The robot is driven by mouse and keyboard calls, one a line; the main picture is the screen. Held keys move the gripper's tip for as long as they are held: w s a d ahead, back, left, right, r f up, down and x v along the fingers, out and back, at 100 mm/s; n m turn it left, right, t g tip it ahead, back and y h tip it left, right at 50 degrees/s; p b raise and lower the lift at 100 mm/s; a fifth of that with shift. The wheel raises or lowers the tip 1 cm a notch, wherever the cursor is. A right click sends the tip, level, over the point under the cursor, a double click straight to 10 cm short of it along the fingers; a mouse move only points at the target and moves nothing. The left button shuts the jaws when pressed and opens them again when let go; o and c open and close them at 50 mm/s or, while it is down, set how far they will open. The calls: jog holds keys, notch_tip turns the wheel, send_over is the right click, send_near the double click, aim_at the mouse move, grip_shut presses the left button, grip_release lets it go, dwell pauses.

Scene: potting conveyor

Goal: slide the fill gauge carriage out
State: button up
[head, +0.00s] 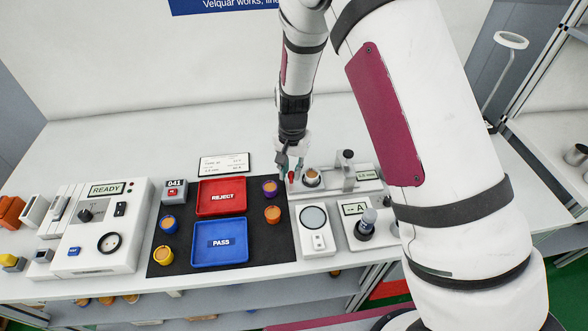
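The fill gauge (345,188) appears to be the long light-grey unit at the right of the black mat, with a small display (365,173) at its right end. A pot with an orange-brown top (312,177) stands in a round holder on its left part, which seems to be the carriage. A small red part (291,176) shows at its left end. My gripper (290,173) points down at this left end, with its fingers around or just behind the red part. Whether they touch it, and how far they are closed, is too small to tell.
A red REJECT tray (221,208) and a blue PASS tray (219,254) lie on the black mat (278,246). Purple, orange, blue and yellow pots stand beside them. A unit with a round plate (316,242) and one marked A (352,233) stand in front of the gauge.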

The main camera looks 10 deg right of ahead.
jog(key=shift+o, duration=1.2)
jog(key=shift+a, duration=0.15)
notch_tip(320, 180, up, 12)
jog(key=shift+d, duration=0.2)
jog(key=shift+s, duration=0.1)
jog(key=s+d+r+n+t+y, duration=0.1)
jog(key=s+d+r, duration=0.2)
jog(key=s+r, duration=0.35)
jog(key=s+d+r+n+t, duration=0.1)
jog(key=s+d+r, duration=0.2)
jog(key=r, duration=0.7)
jog(key=s+d+r+n+t, duration=0.1)
jog(key=s+d+r, duration=0.2)
jog(key=s, duration=0.5)
jog(key=s+d+r+n+t+h, duration=0.1)
jog(key=s+d+r+n+t, duration=0.1)
jog(key=s, duration=0.6)
jog(key=shift+s+d+r, duration=0.25)
jog(key=shift+d+r, duration=0.15)
jog(key=shift+d, duration=0.05)
